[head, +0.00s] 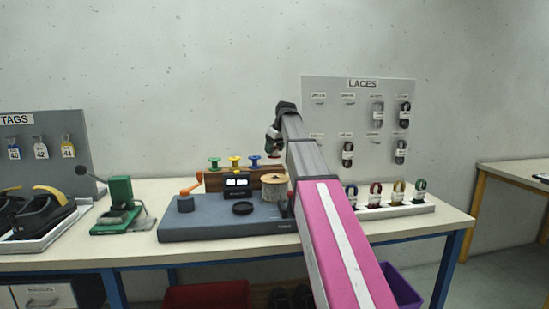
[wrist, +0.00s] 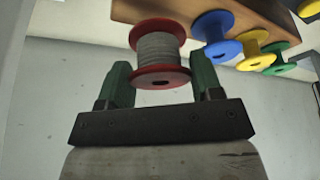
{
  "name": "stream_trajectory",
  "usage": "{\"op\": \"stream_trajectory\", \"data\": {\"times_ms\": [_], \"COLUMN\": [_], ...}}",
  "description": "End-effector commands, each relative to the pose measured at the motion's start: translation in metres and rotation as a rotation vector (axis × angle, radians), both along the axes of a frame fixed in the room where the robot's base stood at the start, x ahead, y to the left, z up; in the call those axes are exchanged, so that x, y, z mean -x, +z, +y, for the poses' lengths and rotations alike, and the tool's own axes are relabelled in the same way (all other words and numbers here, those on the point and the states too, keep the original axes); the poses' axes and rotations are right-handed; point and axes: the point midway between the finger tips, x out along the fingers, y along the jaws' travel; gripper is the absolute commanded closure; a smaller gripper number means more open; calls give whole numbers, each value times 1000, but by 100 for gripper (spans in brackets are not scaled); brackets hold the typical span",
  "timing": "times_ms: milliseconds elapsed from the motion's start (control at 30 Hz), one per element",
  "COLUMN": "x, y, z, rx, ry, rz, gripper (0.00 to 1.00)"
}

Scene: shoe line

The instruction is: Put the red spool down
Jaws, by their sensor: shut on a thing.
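The red spool (wrist: 160,45) has red flanges and a pale grey wound middle. In the wrist view it sits between the two green fingers of my gripper (wrist: 163,75), which is shut on it. In the head view my gripper (head: 277,128) is raised in the air, and the red spool (head: 272,141) shows small beneath it, partly hidden. A wooden spool rack (head: 273,185) stands below, with green (head: 214,162), yellow (head: 235,162) and blue (head: 255,162) spools on it. The rack's right end is partly hidden by my arm and the tan spool.
A grey machine base (head: 215,225) with an orange crank (head: 190,187) and a tan cord spool (head: 276,209) stands before the rack. A green press (head: 121,205) is at left. The lace board (head: 330,115) and a tray of laces (head: 415,209) are at right.

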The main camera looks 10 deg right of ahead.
Motion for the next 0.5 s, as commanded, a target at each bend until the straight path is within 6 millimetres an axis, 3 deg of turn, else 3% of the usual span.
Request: {"op": "stream_trajectory", "data": {"times_ms": [300, 500], "x": [1, 0], "y": [-37, -39], "z": [0, 0], "rx": [1, 0], "ry": [1, 1], "rz": [1, 0], "gripper": [75, 75]}}
